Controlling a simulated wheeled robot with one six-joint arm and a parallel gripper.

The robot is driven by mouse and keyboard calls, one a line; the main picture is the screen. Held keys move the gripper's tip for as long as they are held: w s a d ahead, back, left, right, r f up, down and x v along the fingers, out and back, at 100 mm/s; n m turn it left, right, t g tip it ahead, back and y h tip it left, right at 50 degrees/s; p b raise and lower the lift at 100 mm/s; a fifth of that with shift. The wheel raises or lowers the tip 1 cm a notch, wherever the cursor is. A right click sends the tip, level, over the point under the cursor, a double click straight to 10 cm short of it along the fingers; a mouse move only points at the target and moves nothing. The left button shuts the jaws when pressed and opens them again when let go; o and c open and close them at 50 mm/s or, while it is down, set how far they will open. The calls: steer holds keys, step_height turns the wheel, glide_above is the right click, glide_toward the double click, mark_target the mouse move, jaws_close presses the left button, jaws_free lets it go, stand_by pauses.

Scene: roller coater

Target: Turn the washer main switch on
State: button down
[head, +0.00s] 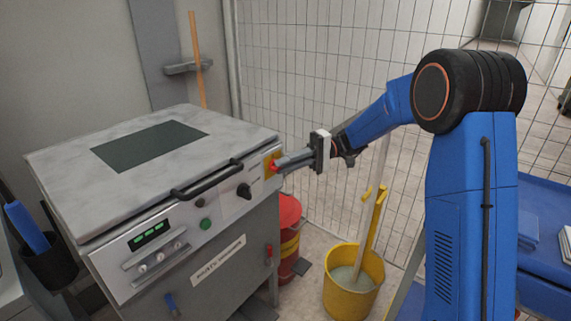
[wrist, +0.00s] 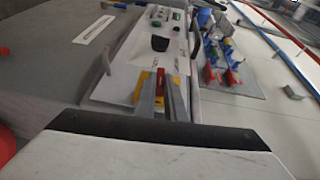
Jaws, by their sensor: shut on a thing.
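The washer (head: 210,260) stands at left with a sloped front control panel (head: 120,265). Its main switch (head: 269,166) is a red knob on a yellow plate at the panel's right end. My gripper (head: 275,165) reaches in from the right and is shut on the red knob. In the wrist view my gripper's grey fingers (wrist: 160,92) straddle the knob, with the yellow plate (wrist: 140,88) behind them. The fingers hide most of the knob, so I cannot tell its turn angle.
A black rotary knob (head: 244,191), a green button (head: 206,224) and a black lid handle (head: 207,181) are left of the switch. A yellow mop bucket (head: 350,300) and a red container (head: 289,212) stand on the floor. A wire mesh fence (head: 300,80) is behind.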

steer(key=shift+f+g+y, duration=0.15)
steer(key=shift+g+y, duration=0.15)
steer(key=shift+y, duration=0.1)
steer(key=c, duration=1.8)
jaws_free()
